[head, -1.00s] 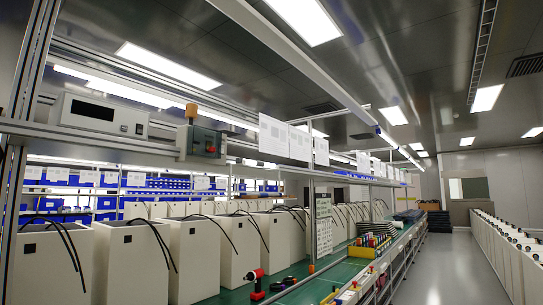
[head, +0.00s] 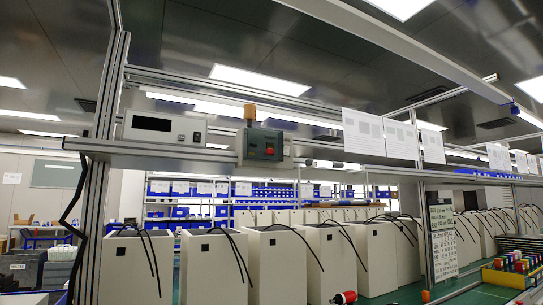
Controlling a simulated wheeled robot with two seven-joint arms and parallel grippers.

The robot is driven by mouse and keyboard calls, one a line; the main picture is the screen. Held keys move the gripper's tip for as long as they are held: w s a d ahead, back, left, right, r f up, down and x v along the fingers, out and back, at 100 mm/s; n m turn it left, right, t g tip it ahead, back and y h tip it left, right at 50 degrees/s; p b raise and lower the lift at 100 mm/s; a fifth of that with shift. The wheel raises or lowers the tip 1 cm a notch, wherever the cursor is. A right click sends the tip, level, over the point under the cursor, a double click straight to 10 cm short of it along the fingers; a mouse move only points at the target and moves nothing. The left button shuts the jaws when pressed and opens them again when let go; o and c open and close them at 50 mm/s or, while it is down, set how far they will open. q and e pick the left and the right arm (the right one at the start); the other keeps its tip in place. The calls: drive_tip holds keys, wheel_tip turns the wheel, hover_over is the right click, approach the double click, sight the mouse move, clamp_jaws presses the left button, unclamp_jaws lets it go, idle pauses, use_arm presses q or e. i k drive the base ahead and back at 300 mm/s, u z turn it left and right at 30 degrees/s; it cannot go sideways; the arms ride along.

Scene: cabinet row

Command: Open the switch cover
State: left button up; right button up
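A grey-green switch box (head: 262,145) is mounted on the metal shelf beam in the head view, a little left of the middle. A red part (head: 269,151) shows on its front. An orange-tan beacon (head: 250,112) stands just above it. The box is small in the picture, and I cannot tell whether its cover is open or closed. Neither of my grippers is in view.
A white instrument with a dark display (head: 165,127) sits on the shelf beam (head: 200,153) left of the switch box. White cabinets with black cables (head: 276,265) stand in a row below. Paper sheets (head: 363,132) hang at the right. An upright post (head: 99,190) stands at the left.

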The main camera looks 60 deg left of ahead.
sight(270, 152)
drive_tip(key=u, duration=0.45)
drive_tip(key=i, duration=0.85)
drive_tip(key=u, duration=0.55)
